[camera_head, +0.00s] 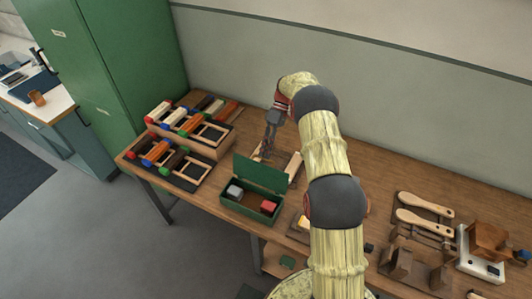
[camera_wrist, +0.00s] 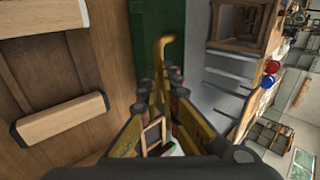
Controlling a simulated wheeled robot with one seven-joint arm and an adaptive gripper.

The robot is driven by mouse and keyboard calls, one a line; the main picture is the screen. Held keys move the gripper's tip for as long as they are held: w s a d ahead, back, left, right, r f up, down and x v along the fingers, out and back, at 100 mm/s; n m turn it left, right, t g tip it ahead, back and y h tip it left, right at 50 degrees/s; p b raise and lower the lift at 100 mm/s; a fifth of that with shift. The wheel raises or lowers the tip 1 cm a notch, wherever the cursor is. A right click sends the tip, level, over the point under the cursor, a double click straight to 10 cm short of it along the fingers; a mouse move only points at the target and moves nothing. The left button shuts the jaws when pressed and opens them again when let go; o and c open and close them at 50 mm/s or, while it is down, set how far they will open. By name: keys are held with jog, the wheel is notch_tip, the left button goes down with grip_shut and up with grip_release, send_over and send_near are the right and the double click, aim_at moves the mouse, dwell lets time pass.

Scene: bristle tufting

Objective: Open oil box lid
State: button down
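The green box (camera_head: 249,207) stands near the front edge of the workbench. Its green lid (camera_head: 261,173) stands raised at the back edge, so the box is open. A grey block (camera_head: 235,192) and a red block (camera_head: 268,206) lie inside. My gripper (camera_head: 268,155) points down just behind the raised lid; whether it touches the lid is unclear. In the wrist view my gripper's fingers (camera_wrist: 160,84) are close together around a thin yellow hooked piece (camera_wrist: 164,44), in front of a green surface (camera_wrist: 150,20). Whether they grip that piece is unclear.
Racks with coloured-ended rollers (camera_head: 185,124) stand left of the box. A pale wooden block (camera_head: 294,166) lies right of my gripper. Wooden paddles (camera_head: 425,211) and a white device (camera_head: 480,258) are at the right. A green cabinet (camera_head: 115,55) and the wall bound the back.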

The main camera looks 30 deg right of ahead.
jog(key=shift+d+x, duration=0.25)
jog(key=shift+x, duration=1.05)
jog(key=c, duration=2.3)
grip_release()
jog(key=shift+a+f, duration=0.1)
jog(key=shift+f, duration=0.05)
jog(key=shift+o, duration=0.7)
jog(key=shift+w+a, duration=0.1)
jog(key=shift+w, duration=0.1)
jog(key=shift+o, duration=0.6)
jog(key=shift+w, duration=0.1)
jog(key=shift+o, duration=0.7)
jog(key=shift+r, duration=0.3)
jog(key=shift+d, duration=0.2)
jog(key=v, duration=1.2)
jog(key=shift+w+f, duration=0.1)
jog(key=shift+w, duration=0.05)
